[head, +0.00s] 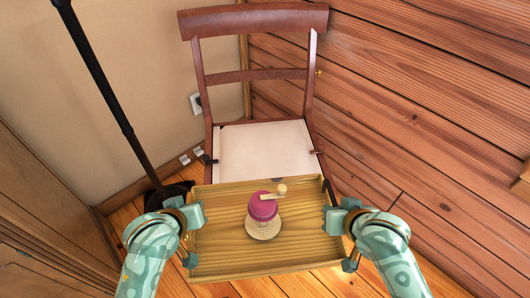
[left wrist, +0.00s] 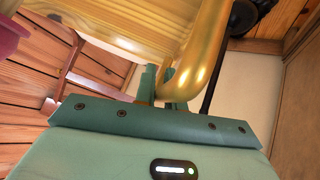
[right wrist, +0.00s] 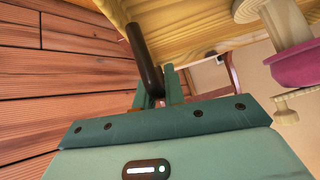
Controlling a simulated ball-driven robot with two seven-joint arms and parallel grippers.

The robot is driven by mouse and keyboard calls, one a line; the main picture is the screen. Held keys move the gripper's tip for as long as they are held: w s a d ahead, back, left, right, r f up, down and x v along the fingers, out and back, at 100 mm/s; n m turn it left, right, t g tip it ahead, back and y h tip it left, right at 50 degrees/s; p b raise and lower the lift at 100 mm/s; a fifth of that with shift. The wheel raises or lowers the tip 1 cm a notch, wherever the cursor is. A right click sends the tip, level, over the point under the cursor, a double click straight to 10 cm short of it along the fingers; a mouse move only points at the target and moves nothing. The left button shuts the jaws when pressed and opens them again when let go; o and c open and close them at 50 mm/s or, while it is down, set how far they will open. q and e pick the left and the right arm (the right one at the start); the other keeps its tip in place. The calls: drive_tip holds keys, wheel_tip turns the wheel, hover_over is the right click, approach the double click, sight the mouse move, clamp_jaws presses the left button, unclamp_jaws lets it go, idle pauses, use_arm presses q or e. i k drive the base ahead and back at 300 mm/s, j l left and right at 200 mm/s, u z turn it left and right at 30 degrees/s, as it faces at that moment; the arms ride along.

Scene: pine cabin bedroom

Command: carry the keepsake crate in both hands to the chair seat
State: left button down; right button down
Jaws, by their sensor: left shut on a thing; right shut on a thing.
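The keepsake crate (head: 215,240) is a shallow, light wooden box held between my two grippers, and it looks about level. A magenta grinder (head: 262,208) with a pale wooden base and a crank stands upright in it. My left gripper (head: 190,234) is shut on the crate's gold handle (left wrist: 206,50). My right gripper (head: 340,232) is shut on its dark brown handle (right wrist: 145,60). The chair seat (head: 265,150) is pale and bare, straight beyond the crate. The crate's far wall hides the seat's front edge and the chair's front legs.
The chair's reddish-brown backrest (head: 255,20) rises behind the seat. A black pole (head: 98,75) on a dark round base stands left of the chair. A plank wall (head: 430,110) runs close on the right. A wooden cabinet (head: 40,215) is at the left edge.

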sight(265, 152)
drive_tip(key=i, duration=1)
